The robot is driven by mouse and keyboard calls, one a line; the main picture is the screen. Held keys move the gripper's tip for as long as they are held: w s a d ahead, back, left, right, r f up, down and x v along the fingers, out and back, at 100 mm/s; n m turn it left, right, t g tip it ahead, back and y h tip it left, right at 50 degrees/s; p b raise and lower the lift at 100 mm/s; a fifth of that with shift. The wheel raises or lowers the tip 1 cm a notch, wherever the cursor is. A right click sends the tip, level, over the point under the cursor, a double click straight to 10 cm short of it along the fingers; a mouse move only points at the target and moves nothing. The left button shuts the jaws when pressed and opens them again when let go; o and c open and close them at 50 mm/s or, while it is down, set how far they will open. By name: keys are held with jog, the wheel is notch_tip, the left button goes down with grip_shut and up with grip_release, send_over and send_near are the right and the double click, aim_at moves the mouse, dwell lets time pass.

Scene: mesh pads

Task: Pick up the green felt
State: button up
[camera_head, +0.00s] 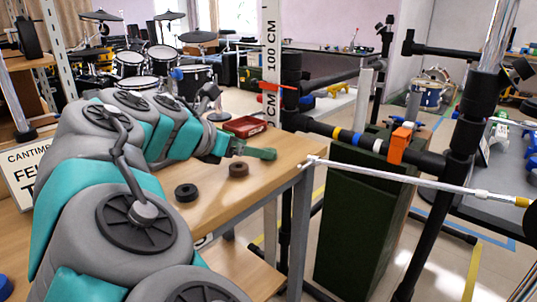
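A dark green piece (262,154), which looks like the green felt, is near the far right end of the wooden table, past the tip of my arm. My gripper (238,148) is small in the head view, at the end of the grey and teal arm, right at the left end of the green piece. It appears to touch or overlap it. I cannot tell whether the fingers are closed on it, or whether the piece lies on the table or is held just above it.
A brown ring (238,169) and a black ring (186,192) lie on the wooden table (225,200) in front of my gripper. A red tray (246,126) sits behind it. A white ruler post (271,60) and black rack tubes stand beyond the table's right edge.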

jog(key=x, duration=0.4)
jog(key=shift+s+d, duration=0.15)
jog(key=shift+d, duration=0.05)
grip_shut()
dwell(0.4)
